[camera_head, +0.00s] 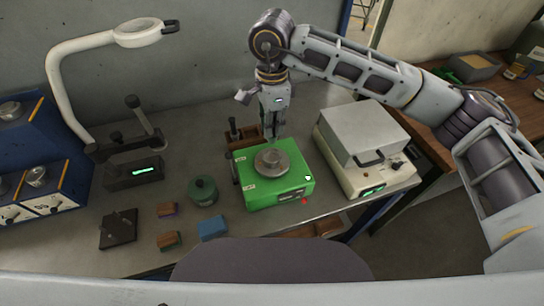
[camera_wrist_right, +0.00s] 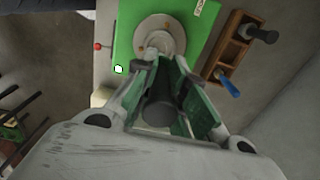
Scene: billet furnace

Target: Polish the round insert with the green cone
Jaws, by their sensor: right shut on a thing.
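The green box-shaped machine (camera_head: 300,190) stands on the grey bench. A round stepped metal insert (camera_head: 273,162) sits on its top, and it also shows in the wrist view (camera_wrist_right: 155,38). My right gripper (camera_head: 275,130) points down just above and behind the insert. In the wrist view the right gripper (camera_wrist_right: 162,85) is shut on a dark cylindrical tool (camera_wrist_right: 158,112) between its green-lined fingers. The tool's tip is hidden, so I cannot tell its cone colour or whether it touches the insert. My left gripper is not in view.
A wooden tool holder (camera_wrist_right: 232,47) with a black-handled and a blue-handled tool stands beside the machine. A beige unit with a grey lidded box (camera_head: 362,133) stands to the right. A green round container (camera_head: 203,190), small blocks (camera_head: 212,228) and a magnifier lamp (camera_head: 95,42) are left.

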